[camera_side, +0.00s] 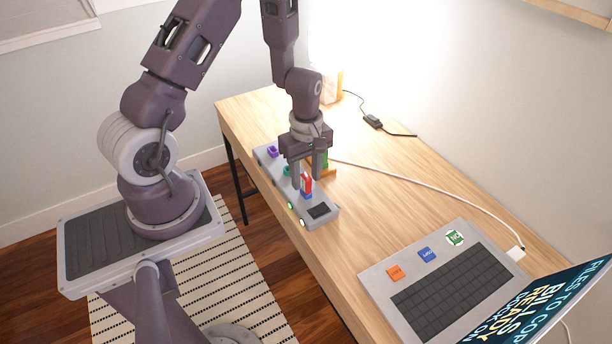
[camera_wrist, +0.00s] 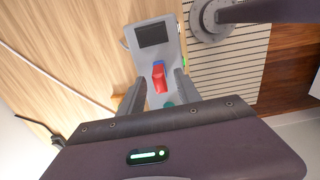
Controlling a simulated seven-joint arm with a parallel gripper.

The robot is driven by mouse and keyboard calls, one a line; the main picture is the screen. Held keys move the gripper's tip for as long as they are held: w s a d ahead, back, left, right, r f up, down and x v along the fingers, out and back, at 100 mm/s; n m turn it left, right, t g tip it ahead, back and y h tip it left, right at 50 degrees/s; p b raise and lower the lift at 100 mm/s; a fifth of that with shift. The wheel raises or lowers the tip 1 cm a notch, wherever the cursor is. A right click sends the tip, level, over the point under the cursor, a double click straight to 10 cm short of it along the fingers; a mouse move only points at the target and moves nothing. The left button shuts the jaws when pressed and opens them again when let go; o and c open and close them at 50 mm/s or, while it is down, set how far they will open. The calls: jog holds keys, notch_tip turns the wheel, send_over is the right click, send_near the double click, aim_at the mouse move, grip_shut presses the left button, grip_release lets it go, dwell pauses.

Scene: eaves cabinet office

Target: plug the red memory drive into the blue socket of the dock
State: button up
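The red memory drive (camera_side: 307,183) stands at the blue socket (camera_side: 306,196) of the grey dock (camera_side: 322,221). In the wrist view the red drive (camera_wrist: 159,80) has the blue socket (camera_wrist: 158,63) showing at its far end; I cannot tell how deep it sits. My gripper (camera_side: 308,180) is pointed down above the dock, its fingers apart on either side of the drive. In the wrist view, gaps show between the drive and both fingers of my gripper (camera_wrist: 158,90), so it is open and holds nothing.
The dock also has a teal socket (camera_side: 287,171) and a purple one (camera_side: 271,152). A green thing (camera_side: 325,158) by a wooden piece is partly hidden behind my gripper. A laptop (camera_side: 440,280) and a white cable (camera_side: 430,182) lie to the right. The desk between is clear.

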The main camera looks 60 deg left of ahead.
aim_at(306, 176)
notch_tip(306, 176, up, 6)
jog(key=shift+r, duration=0.2)
jog(key=shift+d+r, duration=0.1)
jog(key=shift+r, duration=0.05)
jog(key=s+d+r+m+t, duration=0.1)
jog(key=d+r+m, duration=0.25)
jog(key=r, duration=0.35)
jog(key=s+d+r+m+t, duration=0.1)
jog(key=d+r+m, duration=0.1)
jog(key=r+m, duration=0.3)
jog(key=s+d+r+m+t, duration=0.1)
jog(key=s+d+r+m, duration=0.1)
jog(key=s+r+m, duration=0.3)
jog(key=s+d+r+m+t, duration=0.2)
jog(key=s+r+m, duration=0.2)
jog(key=s+r, duration=0.2)
jog(key=shift+s+d+m+t, duration=0.3)
jog(key=shift+s+m, duration=0.05)
jog(key=shift+s, duration=0.85)
